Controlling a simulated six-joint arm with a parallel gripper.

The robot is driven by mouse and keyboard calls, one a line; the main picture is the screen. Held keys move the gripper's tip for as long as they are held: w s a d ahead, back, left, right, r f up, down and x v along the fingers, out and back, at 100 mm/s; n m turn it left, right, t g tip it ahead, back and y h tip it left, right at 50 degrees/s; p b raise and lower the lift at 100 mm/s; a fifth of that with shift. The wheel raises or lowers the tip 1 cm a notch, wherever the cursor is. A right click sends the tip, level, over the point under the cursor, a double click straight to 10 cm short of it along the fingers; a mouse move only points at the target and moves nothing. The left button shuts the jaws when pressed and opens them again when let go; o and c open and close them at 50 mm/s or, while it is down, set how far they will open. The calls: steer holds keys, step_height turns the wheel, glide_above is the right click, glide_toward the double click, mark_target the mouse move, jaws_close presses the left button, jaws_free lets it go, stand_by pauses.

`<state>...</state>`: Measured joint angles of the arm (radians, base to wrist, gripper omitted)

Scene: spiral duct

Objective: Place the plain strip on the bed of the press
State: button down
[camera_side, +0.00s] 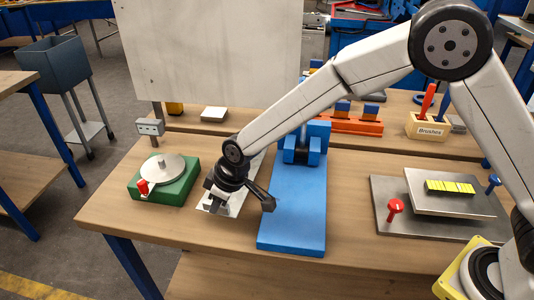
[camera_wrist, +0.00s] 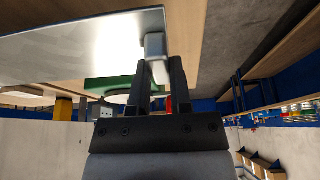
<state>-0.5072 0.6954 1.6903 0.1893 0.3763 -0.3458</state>
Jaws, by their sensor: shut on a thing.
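A flat pale metal plain strip (camera_side: 233,207) is under my gripper (camera_side: 217,197), just left of the blue press in the side view. In the wrist view the strip (camera_wrist: 80,47) spreads out to the left as a shiny sheet, with its edge at the fingertips. My gripper (camera_wrist: 157,62) is shut on the strip there. The press has a long blue bed (camera_side: 292,215), which looks bare. The side view does not settle whether the strip touches the table, and my gripper and forearm hide part of it.
A green base with a grey disc and red knob (camera_side: 163,178) stands close on the left. A steel plate with a red pin (camera_side: 394,207) and a raised plate with yellow strips (camera_side: 450,187) lie right of the press. A white panel (camera_side: 207,50) stands behind.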

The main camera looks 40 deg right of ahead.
mark_target(226, 208)
steer(key=shift+f, duration=2.65)
steer(key=c, duration=0.5)
jaws_free()
steer(key=shift+c, duration=0.2)
steer(key=shift+f, duration=0.2)
steer(key=shift+r, duration=0.15)
steer(key=shift+s+v, duration=0.15)
steer(key=shift+v, duration=1.75)
steer(key=shift+s+v, duration=0.1)
steer(key=shift+v, duration=1.75)
steer(key=shift+a, duration=0.1)
